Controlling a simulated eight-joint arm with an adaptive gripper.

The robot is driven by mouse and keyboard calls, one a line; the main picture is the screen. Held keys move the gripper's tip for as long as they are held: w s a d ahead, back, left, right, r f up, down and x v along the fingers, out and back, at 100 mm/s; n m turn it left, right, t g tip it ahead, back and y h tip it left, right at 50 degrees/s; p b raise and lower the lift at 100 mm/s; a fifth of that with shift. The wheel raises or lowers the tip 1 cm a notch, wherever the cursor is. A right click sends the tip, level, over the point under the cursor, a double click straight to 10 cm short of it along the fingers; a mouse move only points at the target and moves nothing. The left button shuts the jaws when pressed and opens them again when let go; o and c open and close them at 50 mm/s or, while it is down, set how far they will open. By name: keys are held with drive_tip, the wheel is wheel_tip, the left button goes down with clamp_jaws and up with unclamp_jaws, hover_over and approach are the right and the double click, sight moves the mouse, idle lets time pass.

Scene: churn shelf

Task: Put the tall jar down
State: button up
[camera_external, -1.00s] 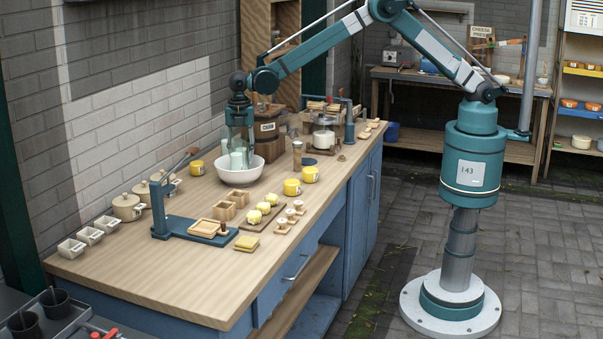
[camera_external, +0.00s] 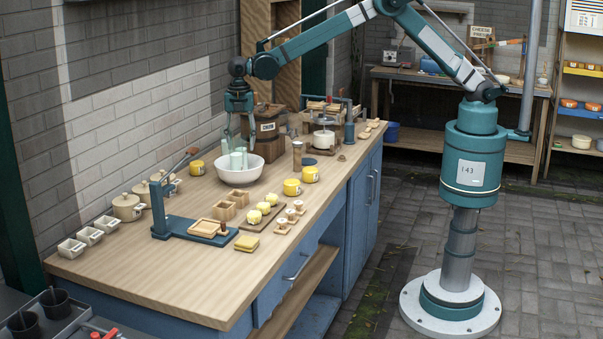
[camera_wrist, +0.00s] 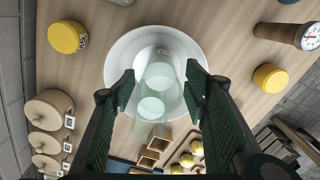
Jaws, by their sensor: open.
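The tall jar (camera_wrist: 157,80) looks like clear, pale green glass. In the wrist view it shows between my spread fingers, over the white bowl (camera_wrist: 118,70). In the external view pale green glass (camera_external: 237,160) stands in or just behind the bowl (camera_external: 238,177); its clear parts overlap, so I cannot tell exactly where its base rests. My gripper (camera_external: 239,130) is above the glass, pointing down. Its two dark green fingers (camera_wrist: 160,88) are open, one on each side of the jar in the wrist view, with gaps between.
Yellow pots (camera_external: 292,187) stand right of the bowl and lidded beige pots (camera_external: 127,207) to the left. Wooden boxes (camera_external: 225,211) and a blue lever press (camera_external: 190,230) are in front. A wooden churn box (camera_external: 268,130) is close behind.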

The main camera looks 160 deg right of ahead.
wheel_tip(320, 180, up, 7)
drive_tip(key=shift+f, duration=0.15)
idle(0.8)
drive_tip(key=shift+a, duration=0.1)
